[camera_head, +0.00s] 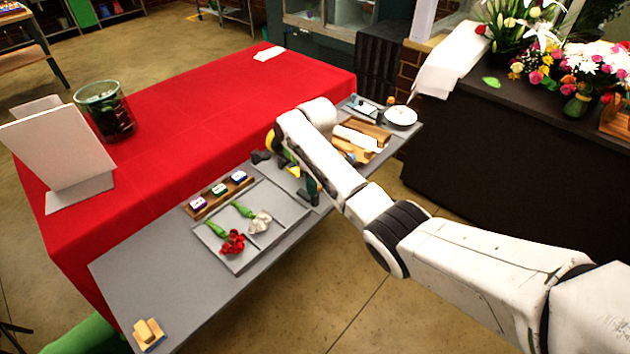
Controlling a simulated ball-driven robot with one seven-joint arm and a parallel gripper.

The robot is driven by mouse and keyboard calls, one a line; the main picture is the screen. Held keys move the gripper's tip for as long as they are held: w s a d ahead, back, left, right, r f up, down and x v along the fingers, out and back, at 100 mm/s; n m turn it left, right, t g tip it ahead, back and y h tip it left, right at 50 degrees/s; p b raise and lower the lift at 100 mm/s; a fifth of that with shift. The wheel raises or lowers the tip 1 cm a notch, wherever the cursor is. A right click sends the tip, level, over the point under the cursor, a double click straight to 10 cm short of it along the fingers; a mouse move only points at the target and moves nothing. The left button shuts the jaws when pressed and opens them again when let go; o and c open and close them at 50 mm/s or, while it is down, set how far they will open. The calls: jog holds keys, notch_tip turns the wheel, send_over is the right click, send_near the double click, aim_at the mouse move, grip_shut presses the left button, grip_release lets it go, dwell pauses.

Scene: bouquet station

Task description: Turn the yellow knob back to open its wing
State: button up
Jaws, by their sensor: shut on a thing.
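A grey tray (236,268) holds a red and a white flower. Behind it is a wooden rack (194,212) with three small labelled blocks. Wooden pieces (360,138) and a white bowl (400,116) lie beyond my wrist. The bench's front left is mostly clear.

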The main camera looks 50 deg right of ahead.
jog(key=shift+n, duration=0.7)
jog(key=o, duration=1)
jog(key=shift+o, duration=0.2)
jog(key=shift+r, duration=0.1)
notch_tip(320, 180, up, 11)
jog(key=shift+w+d+f, duration=0.15)
jog(key=shift+f, duration=0.05)
